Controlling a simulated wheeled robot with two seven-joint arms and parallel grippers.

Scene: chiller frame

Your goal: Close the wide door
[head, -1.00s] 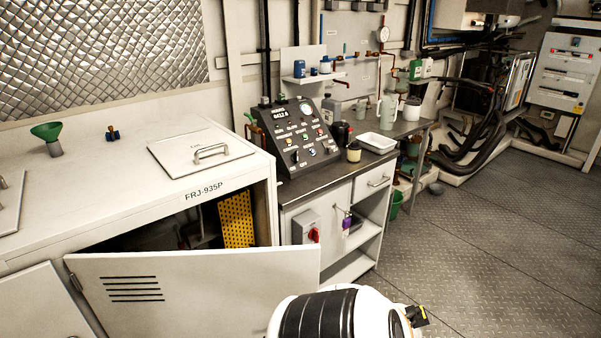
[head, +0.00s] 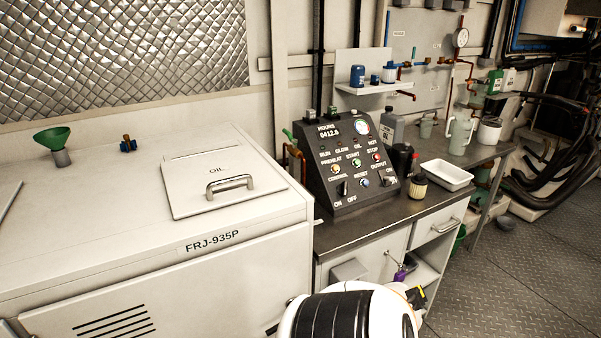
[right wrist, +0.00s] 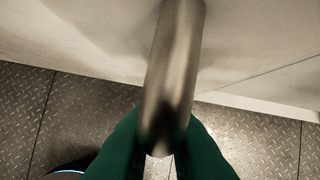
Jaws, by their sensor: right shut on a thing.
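The wide door (head: 200,290) is the white panel with dark vent slots at the lower left of the head view. Its top edge runs along the front of the white cabinet marked FRJ-935P (head: 270,217), and no dark opening shows above it. I cannot tell whether it is fully flush. In the right wrist view, a metal bar handle (right wrist: 175,60) stands out from a pale panel. The green fingers of my right gripper (right wrist: 165,140) are shut on this handle, one on each side. In the head view my right arm hides the gripper. My left gripper is out of view.
A dark-topped bench (head: 345,232) with a control panel (head: 352,165) and a white tray (head: 446,175) stands right of the cabinet. A lid with a handle (head: 222,183) and a green funnel (head: 52,138) are on the cabinet top. Metal floor (head: 520,270) is clear at right.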

